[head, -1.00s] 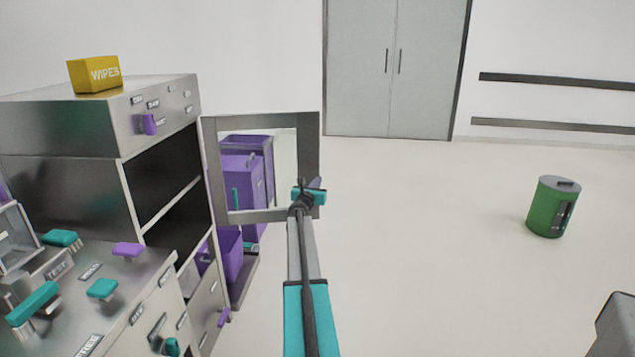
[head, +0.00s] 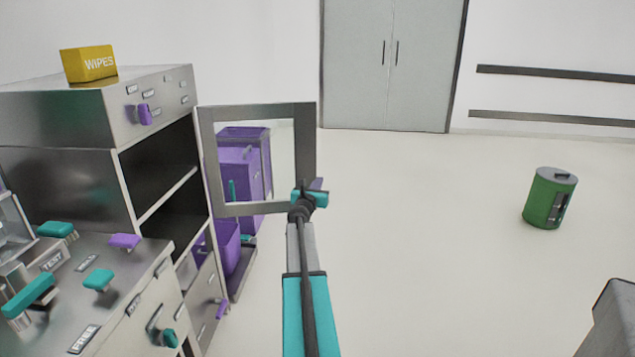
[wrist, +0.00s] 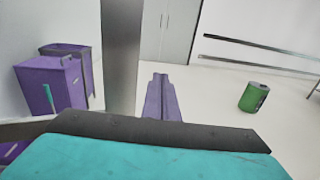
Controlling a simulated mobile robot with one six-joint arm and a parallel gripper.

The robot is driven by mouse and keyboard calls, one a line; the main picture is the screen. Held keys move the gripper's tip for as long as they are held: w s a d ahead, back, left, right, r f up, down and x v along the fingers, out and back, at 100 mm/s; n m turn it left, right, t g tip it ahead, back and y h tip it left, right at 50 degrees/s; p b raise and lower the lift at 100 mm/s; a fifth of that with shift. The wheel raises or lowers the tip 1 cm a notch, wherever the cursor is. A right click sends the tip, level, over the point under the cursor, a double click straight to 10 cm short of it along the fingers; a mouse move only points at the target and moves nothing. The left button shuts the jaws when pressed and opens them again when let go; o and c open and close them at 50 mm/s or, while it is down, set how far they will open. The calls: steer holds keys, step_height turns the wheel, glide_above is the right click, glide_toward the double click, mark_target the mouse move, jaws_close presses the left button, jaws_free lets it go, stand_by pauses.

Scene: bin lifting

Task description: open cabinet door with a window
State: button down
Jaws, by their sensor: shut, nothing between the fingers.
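The cabinet door (head: 208,165) is a grey frame around a clear window. It stands swung wide open from the cabinet (head: 150,205), whose dark shelves are exposed. My gripper (head: 317,185) is at the lower free corner of the door in the head view. In the wrist view my gripper's purple fingers (wrist: 160,80) are together and empty, just right of the door's upright post (wrist: 121,55). I cannot tell whether they touch the door. The door's handle is not clearly visible.
Purple bins (head: 238,175) show through and below the window. A yellow wipes box (head: 90,65) sits on the cabinet. A counter (head: 120,275) with teal and purple handles is at the lower left. A green can (head: 548,200) stands on open floor at right.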

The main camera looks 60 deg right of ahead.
steer(key=shift+s+a, duration=0.25)
steer(key=shift+a, duration=0.1)
stand_by(0.5)
